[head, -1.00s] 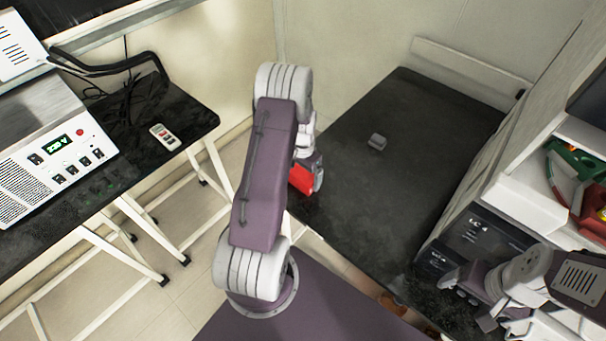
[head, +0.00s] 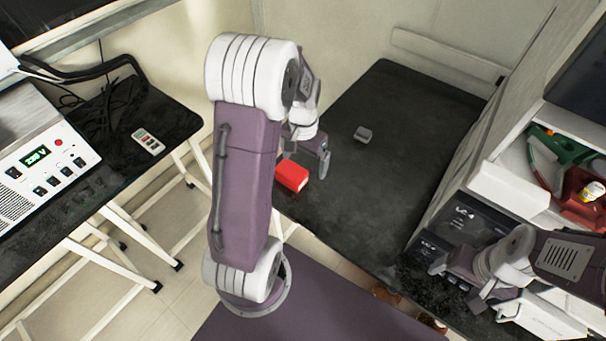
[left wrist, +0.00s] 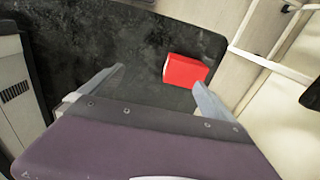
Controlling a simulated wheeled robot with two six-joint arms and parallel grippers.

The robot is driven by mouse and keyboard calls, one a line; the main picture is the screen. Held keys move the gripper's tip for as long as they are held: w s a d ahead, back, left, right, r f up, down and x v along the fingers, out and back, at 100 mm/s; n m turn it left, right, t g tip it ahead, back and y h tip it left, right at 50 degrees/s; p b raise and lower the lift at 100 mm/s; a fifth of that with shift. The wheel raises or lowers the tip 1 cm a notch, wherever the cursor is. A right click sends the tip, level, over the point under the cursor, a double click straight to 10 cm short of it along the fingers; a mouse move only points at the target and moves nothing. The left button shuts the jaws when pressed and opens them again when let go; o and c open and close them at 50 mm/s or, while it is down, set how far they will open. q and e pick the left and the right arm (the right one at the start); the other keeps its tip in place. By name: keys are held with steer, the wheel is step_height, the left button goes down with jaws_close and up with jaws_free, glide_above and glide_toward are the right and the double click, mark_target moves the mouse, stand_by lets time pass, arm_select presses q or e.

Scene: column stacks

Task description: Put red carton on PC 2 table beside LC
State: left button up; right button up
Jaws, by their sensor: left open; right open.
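The red carton (head: 291,176) lies on the dark table (head: 385,190) near its left edge, partly hidden by my left arm in the head view. In the left wrist view the red carton (left wrist: 184,70) rests on the dark tabletop, beyond my open fingers. My left gripper (head: 322,160) is open and empty, above the table just beyond the carton and apart from it. It also shows in the left wrist view (left wrist: 158,85). My right gripper (head: 455,285) is open at the lower right, in front of the black units marked LC (head: 468,222).
A small grey object (head: 363,134) lies on the dark table, whose middle is otherwise clear. A second black table (head: 140,120) at left holds a remote (head: 148,141) and a white instrument (head: 40,155). A shelf at right holds green and red items (head: 560,170).

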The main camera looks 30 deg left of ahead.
arm_select(q)
steer(key=s+d, duration=1)
steer(key=shift+s+r+n+t, duration=0.3)
steer(key=shift+r+n+t, duration=0.1)
steer(key=shift+r, duration=0.05)
steer(key=shift+s, duration=0.1)
